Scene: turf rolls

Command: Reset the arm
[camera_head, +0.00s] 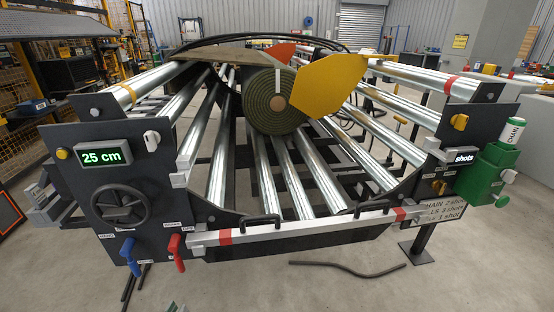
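Only a small tip of what looks like my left gripper (175,307) shows at the bottom edge, left of centre. It is cut off by the frame, so its opening and anything in it are hidden. It is below and in front of the roller machine, apart from the red lever (176,247) and the blue lever (128,250) in the picture. My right gripper is not in view. A rolled turf (257,108) rests on the machine's steel rollers (300,170), its spiral end facing me.
The left panel has a handwheel (121,205) and a display (103,157) reading "25 cm". A yellow plate (328,84) stands beside the roll. A green holder (487,172) with a white bottle (512,130) is on the right. A dark hose (345,267) lies on otherwise open floor in front.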

